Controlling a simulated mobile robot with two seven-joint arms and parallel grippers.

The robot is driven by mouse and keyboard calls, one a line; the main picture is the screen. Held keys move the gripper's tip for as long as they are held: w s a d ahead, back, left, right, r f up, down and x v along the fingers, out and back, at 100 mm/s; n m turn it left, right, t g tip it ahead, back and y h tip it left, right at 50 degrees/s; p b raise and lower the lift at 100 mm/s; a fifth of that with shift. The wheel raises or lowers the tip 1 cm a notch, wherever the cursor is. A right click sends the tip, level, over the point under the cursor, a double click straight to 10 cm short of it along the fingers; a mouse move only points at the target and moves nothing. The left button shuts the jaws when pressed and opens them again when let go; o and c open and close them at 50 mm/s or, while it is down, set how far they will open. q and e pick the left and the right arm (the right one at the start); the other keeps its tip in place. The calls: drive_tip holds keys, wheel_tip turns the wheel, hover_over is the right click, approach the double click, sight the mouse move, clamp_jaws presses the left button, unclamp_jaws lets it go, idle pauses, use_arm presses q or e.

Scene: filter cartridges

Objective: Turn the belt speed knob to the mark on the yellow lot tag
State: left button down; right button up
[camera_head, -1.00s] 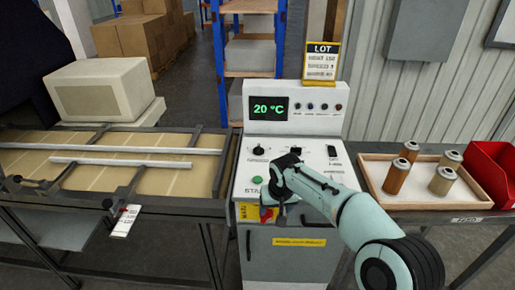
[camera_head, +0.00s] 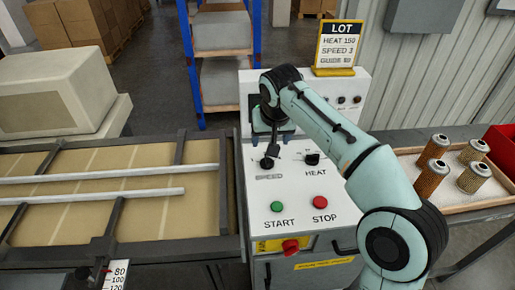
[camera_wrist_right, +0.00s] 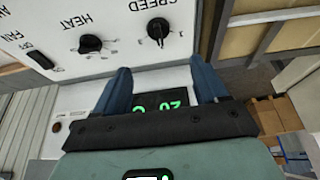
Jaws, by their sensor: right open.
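The black SPEED knob (camera_head: 267,163) sits on the white sloped control panel, at its left. It also shows, upside down, in the right wrist view (camera_wrist_right: 157,29). The pointer setting is too small to read surely. The yellow-framed lot tag (camera_head: 340,46) stands on top of the machine and reads HEAT 150, SPEED 3 and a blurred GUIDE line. My right gripper (camera_head: 272,142) is just behind the SPEED knob in the picture, over the display. In the wrist view its two blue fingers (camera_wrist_right: 162,75) are apart and empty, with the knob beyond the fingertips. My left gripper is out of view.
The HEAT knob (camera_head: 312,158) is right of the SPEED knob. Green START (camera_head: 277,207) and red STOP (camera_head: 320,202) buttons lie below, with a red emergency button (camera_head: 290,246) on the front. A belt with rails (camera_head: 120,180) is at left, a cartridge tray (camera_head: 487,203) at right.

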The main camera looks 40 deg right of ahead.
sight(267, 158)
drive_tip(key=b+x, duration=0.1)
drive_tip(key=x, duration=1)
drive_tip(key=shift+f+b, duration=0.4)
drive_tip(key=shift+w+d+f, duration=0.15)
drive_tip(key=shift+w+f, duration=0.05)
drive_tip(key=shift+f, duration=0.35)
drive_tip(key=c, duration=1)
